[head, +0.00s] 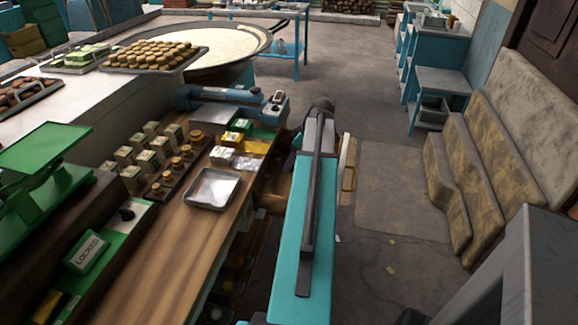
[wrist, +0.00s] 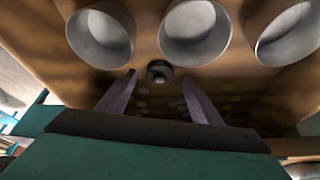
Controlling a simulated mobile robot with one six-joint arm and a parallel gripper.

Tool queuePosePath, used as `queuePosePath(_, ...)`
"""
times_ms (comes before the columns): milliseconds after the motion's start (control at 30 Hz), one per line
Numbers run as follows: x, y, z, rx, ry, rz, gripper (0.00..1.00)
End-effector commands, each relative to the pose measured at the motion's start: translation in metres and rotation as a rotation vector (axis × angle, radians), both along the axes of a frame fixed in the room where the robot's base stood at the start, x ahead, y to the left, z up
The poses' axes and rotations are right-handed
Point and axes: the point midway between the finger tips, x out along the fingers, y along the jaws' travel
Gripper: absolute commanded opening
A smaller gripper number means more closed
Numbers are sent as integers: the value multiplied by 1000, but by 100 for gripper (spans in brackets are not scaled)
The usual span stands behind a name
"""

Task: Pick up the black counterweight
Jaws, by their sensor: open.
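In the wrist view, my gripper (wrist: 159,77) is open, with its two fingers apart and nothing held between them. A small dark round knob-like piece (wrist: 159,71) shows between the fingertips, against a brown wooden surface. I cannot tell whether it is the black counterweight or how far it is from the fingers. In the head view, a small black piece (head: 127,214) lies on a green and white tray at the left; I cannot tell whether that is the counterweight. My gripper is hidden in the head view behind my teal arm.
Three round grey openings (wrist: 195,30) line the wooden surface above the fingers. A wooden counter (head: 160,262) holds a metal tray (head: 212,188), small boxes and a green scale (head: 58,150).

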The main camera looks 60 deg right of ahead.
Motion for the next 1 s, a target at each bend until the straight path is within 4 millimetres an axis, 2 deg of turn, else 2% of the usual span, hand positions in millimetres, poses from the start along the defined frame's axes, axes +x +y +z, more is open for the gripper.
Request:
queuePosePath(233,7,1,-15,1,0,1,59)
queuePosePath(800,7,1,-16,1,0,1,59)
queuePosePath(867,7,1,-16,1,0,1,51)
queuePosePath(1000,7,1,-16,1,0,1,27)
